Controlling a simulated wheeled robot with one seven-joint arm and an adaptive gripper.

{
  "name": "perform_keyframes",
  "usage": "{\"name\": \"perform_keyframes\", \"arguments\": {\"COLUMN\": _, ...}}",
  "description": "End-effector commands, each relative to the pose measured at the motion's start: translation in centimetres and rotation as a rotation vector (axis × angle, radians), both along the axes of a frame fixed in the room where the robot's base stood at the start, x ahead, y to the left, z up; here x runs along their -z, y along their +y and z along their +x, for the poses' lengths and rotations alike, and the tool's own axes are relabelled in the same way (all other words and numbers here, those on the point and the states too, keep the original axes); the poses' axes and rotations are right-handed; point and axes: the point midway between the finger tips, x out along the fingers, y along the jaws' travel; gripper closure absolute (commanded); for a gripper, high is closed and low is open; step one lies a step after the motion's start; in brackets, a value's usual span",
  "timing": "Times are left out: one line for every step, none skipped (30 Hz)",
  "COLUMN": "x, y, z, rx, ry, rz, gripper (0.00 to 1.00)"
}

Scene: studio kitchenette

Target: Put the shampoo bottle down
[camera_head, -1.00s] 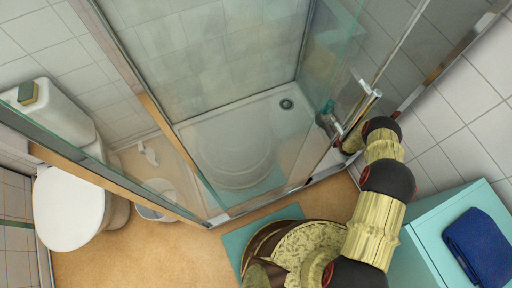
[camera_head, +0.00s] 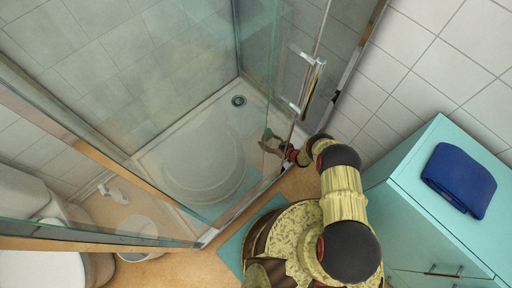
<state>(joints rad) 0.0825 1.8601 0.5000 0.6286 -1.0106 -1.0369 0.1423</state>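My gripper (camera_head: 273,145) is low inside the shower, just past the glass edge, over the right side of the white shower tray (camera_head: 158,158). It is small and partly seen through the glass, so its fingers are not clear. A small dull green shape at its tip may be the shampoo bottle; I cannot tell whether it is held or touches the tray.
The glass door with its metal handle (camera_head: 309,78) stands close above my arm. A teal cabinet (camera_head: 405,185) with a folded blue towel (camera_head: 459,180) is at right. A toilet (camera_head: 42,268) and a white bin (camera_head: 137,232) are at left. The tray around the drain (camera_head: 238,101) is clear.

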Motion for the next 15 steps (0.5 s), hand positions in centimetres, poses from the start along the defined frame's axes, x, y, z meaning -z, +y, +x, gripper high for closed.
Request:
{"name": "perform_keyframes", "arguments": {"x": 1.5, "y": 0.0, "z": -0.3, "rx": 0.0, "ry": 0.003, "rz": 0.0, "gripper": 0.81}}
{"name": "perform_keyframes", "arguments": {"x": 2.1, "y": 0.0, "z": -0.3, "rx": 0.0, "ry": 0.003, "rz": 0.0, "gripper": 0.81}}
{"name": "perform_keyframes", "arguments": {"x": 2.8, "y": 0.0, "z": -0.2, "rx": 0.0, "ry": 0.001, "rz": 0.0, "gripper": 0.81}}
{"name": "perform_keyframes", "arguments": {"x": 3.3, "y": 0.0, "z": -0.2, "rx": 0.001, "ry": 0.003, "rz": 0.0, "gripper": 0.81}}
{"name": "perform_keyframes", "arguments": {"x": 3.7, "y": 0.0, "z": -0.2, "rx": 0.001, "ry": 0.003, "rz": 0.0, "gripper": 0.81}}
{"name": "perform_keyframes", "arguments": {"x": 4.2, "y": 0.0, "z": -0.1, "rx": 0.0, "ry": 0.001, "rz": 0.0, "gripper": 0.81}}
{"name": "perform_keyframes", "arguments": {"x": 4.4, "y": 0.0, "z": -0.1, "rx": 0.0, "ry": 0.001, "rz": 0.0, "gripper": 0.81}}
{"name": "perform_keyframes", "arguments": {"x": 4.6, "y": 0.0, "z": -0.1, "rx": 0.0, "ry": 0.001, "rz": 0.0, "gripper": 0.81}}
{"name": "perform_keyframes", "arguments": {"x": 4.8, "y": 0.0, "z": -0.1, "rx": 0.0, "ry": 0.001, "rz": 0.001, "gripper": 0.81}}
{"name": "perform_keyframes", "arguments": {"x": 4.9, "y": 0.0, "z": 0.0, "rx": 0.0, "ry": 0.0, "rz": 0.0, "gripper": 0.81}}
{"name": "perform_keyframes", "arguments": {"x": 5.0, "y": 0.0, "z": -0.1, "rx": 0.0, "ry": 0.001, "rz": 0.001, "gripper": 0.81}}
{"name": "perform_keyframes", "arguments": {"x": 5.2, "y": 0.0, "z": -0.1, "rx": 0.0, "ry": 0.001, "rz": 0.001, "gripper": 0.81}}
{"name": "perform_keyframes", "arguments": {"x": 5.4, "y": 0.0, "z": -0.1, "rx": 0.0, "ry": 0.001, "rz": 0.0, "gripper": 0.81}}
{"name": "perform_keyframes", "arguments": {"x": 5.8, "y": 0.0, "z": -0.2, "rx": 0.0, "ry": 0.002, "rz": 0.001, "gripper": 0.81}}
{"name": "perform_keyframes", "arguments": {"x": 6.3, "y": 0.0, "z": -0.2, "rx": 0.0, "ry": 0.002, "rz": 0.001, "gripper": 0.81}}
